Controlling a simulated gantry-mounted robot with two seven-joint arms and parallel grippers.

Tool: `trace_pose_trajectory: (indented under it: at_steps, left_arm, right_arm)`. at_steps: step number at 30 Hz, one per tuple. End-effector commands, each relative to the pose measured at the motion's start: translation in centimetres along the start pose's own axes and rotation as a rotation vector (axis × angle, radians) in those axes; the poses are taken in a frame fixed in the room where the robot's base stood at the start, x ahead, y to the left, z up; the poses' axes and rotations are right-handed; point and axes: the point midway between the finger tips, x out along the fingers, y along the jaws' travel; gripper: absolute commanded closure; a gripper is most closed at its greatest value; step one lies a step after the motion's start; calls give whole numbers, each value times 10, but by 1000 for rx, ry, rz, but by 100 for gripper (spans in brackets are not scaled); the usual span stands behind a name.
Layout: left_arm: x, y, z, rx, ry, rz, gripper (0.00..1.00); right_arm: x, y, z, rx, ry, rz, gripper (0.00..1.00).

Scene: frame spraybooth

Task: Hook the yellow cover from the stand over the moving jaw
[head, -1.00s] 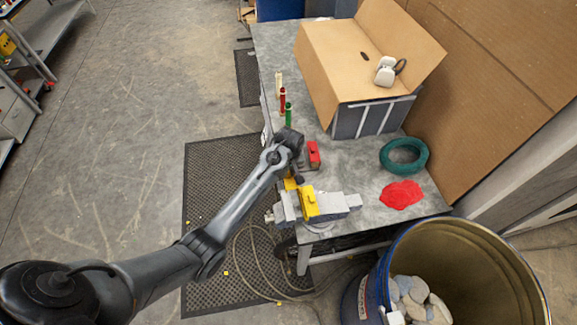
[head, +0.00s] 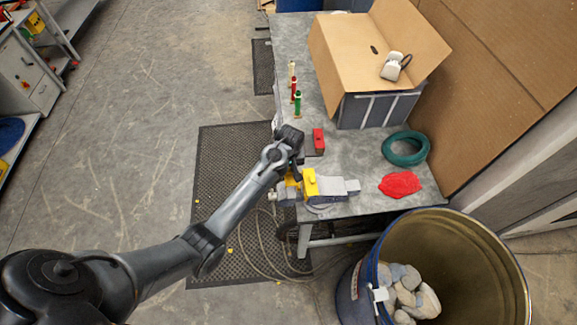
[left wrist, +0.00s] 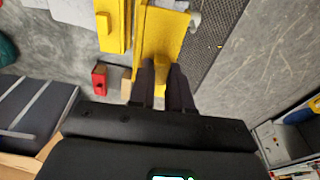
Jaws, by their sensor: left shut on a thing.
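My left gripper (left wrist: 160,75) is shut on the raised tab of a yellow cover (left wrist: 166,32), seen best in the left wrist view. In the head view the held cover (head: 292,183) is partly hidden by my left gripper (head: 296,174) and lies at the left end of the grey vise (head: 334,187). A second yellow cover (head: 309,183) sits on the vise just right of it, with a narrow gap between them. I cannot tell whether the held cover touches the moving jaw. A red block (head: 318,139), perhaps on the stand, is behind the vise. My right gripper is out of view.
Red and green bottles (head: 297,103) stand at the bench's left edge. An open cardboard box (head: 345,60) is at the back, a teal ring (head: 406,149) and red cloth (head: 400,184) at right. A blue drum (head: 351,287) stands in front.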

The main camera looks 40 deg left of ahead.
Motion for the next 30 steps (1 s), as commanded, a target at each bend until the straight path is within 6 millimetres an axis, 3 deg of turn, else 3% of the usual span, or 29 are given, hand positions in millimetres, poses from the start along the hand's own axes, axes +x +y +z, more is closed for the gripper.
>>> trace_pose_trajectory:
  at_steps: [19,30]
  left_arm:
    - [35,0,6,1,-1,0,100]
    - [39,0,6,0,0,0,100]
  right_arm:
    - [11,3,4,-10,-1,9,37]
    - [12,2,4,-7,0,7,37]
